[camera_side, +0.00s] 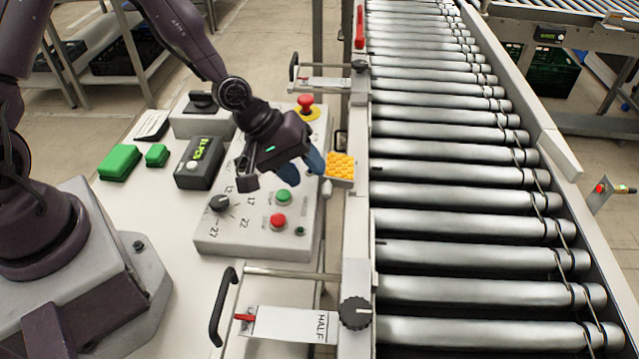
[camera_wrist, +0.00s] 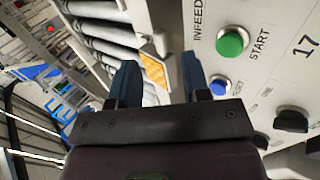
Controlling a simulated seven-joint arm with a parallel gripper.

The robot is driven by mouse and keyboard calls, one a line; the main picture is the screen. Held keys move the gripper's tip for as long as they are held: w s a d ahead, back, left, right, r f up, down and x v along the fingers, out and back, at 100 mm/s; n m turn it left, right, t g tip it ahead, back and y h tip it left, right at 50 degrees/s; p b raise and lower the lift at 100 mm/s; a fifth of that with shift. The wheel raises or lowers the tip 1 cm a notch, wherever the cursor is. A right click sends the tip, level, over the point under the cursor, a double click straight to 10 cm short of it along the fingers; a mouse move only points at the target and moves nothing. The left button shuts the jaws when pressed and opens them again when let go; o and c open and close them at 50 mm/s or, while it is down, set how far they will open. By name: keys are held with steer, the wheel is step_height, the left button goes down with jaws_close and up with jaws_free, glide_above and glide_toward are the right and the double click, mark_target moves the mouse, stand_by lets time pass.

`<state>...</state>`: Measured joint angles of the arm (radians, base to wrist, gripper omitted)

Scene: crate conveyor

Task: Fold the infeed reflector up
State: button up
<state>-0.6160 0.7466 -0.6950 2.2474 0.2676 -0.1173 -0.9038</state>
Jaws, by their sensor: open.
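The infeed reflector is an orange, gridded plate (camera_side: 340,166) in a pale frame at the left side rail of the conveyor. Its orange face points up in the side view, so it looks folded down, though its exact angle is hard to tell. My gripper (camera_side: 302,172) is just left of the reflector, above the control panel, with blue fingers apart and nothing between them. In the wrist view the reflector (camera_wrist: 154,72) shows beyond and between the fingertips (camera_wrist: 160,62). I cannot tell whether a finger touches it.
Below my gripper is the control panel (camera_side: 215,243) with a green start button (camera_side: 284,196), red button (camera_side: 278,221) and black knob (camera_side: 219,203). A red emergency knob (camera_side: 305,103) stands behind. The roller conveyor (camera_side: 450,200) lies right; a handled slide (camera_side: 290,322) is in front.

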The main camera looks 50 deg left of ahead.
mark_target(324, 191)
steer(key=x, duration=0.5)
jaws_close()
